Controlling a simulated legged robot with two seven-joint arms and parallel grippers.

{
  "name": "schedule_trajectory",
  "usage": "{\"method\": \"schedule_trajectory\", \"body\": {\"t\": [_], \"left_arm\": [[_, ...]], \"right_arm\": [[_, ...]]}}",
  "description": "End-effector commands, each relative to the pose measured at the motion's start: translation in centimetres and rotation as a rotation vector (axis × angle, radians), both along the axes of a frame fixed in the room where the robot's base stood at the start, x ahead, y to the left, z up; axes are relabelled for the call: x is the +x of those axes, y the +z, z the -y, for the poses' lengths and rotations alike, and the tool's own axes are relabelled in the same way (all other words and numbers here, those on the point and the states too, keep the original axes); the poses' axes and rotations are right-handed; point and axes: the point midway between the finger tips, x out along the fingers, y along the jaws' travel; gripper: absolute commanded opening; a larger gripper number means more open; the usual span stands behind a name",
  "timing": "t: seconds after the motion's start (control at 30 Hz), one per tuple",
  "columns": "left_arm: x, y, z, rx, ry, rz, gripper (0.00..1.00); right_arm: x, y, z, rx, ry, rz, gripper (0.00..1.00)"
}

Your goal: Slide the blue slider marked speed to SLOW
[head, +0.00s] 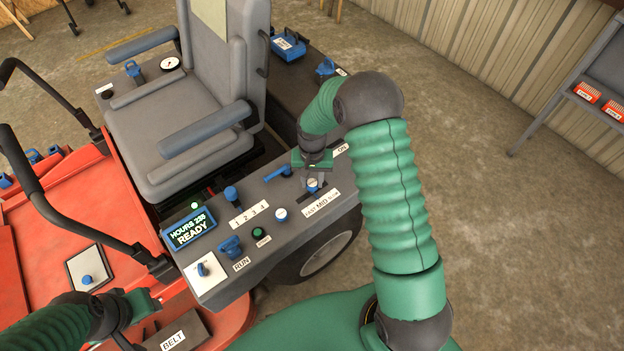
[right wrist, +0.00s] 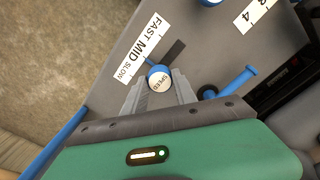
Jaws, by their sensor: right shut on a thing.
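The blue speed slider (head: 312,184) has a round white cap and sits on the grey side console (head: 262,263). In the right wrist view the slider (right wrist: 159,78) reads SPEED and stands between the two fingers of my right gripper (right wrist: 160,90), which is shut on it. The dark slot (right wrist: 175,49) shows on the FAST side of the knob; its other end is hidden. The FAST MID SLOW label (right wrist: 140,48) lies alongside, with the knob about between MID and SLOW. My left gripper (head: 143,302) is low at the left, away from the slider; its finger gap is unclear.
A display (head: 188,228) reads HOURS 235 READY. The grey seat (head: 180,135) and its armrest stand behind the console.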

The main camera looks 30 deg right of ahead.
Motion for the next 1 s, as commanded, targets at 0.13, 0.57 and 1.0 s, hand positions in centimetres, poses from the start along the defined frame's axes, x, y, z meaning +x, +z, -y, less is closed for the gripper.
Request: {"method": "schedule_trajectory", "body": {"t": [0.13, 0.57, 1.0], "left_arm": [[0.0, 0.0, 0.0, 0.0, 0.0, 0.0, 0.36], [0.0, 0.6, 0.0, 0.0, 0.0, 0.0, 0.36], [0.0, 0.7, 0.0, 0.0, 0.0, 0.0, 0.36]], "right_arm": [[0.1, 0.0, 0.0, 0.0, 0.0, 0.002, 0.0], [0.4, 0.1, 3.5, -0.001, -0.004, 0.003, 0.0], [0.6, 0.1, 5.1, -0.004, 0.0, 0.006, 0.37]]}}
